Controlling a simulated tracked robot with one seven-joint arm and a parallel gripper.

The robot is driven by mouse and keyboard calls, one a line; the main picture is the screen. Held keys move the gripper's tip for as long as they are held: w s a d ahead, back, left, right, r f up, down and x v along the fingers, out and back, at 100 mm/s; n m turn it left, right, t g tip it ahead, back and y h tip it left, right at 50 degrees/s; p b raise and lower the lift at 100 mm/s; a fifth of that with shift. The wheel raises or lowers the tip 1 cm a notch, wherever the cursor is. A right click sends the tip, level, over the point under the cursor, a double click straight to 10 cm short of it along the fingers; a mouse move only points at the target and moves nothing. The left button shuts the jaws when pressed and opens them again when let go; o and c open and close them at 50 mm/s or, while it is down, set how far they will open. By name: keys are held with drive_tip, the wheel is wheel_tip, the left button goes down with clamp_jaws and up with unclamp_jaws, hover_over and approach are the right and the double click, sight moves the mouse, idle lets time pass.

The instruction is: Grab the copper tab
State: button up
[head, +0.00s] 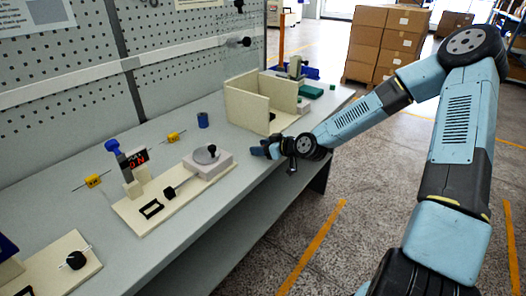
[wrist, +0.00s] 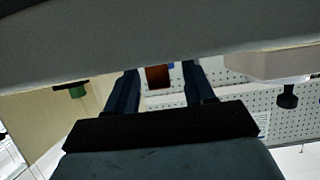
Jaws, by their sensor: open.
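The copper tab (wrist: 158,77) shows in the wrist view as a small reddish-brown block. In that view it appears between the two dark fingers of my gripper (wrist: 160,76), with gaps on both sides. My gripper is open, and I cannot tell how far beyond the fingertips the tab lies. In the head view, my gripper (head: 259,151) is at the front edge of the bench, to the right of the grey disc. I cannot make out the copper tab in the head view.
The bench (head: 75,160) holds a cream fixture with a grey disc (head: 207,154), a blue cylinder (head: 203,120) and yellow blocks (head: 173,137). An open cream box (head: 246,110) stands behind my gripper. A pegboard (head: 180,60) backs the bench. The floor in front is clear.

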drive_tip(key=shift+c, duration=0.2)
clamp_jaws()
drive_tip(key=shift+r, duration=0.1)
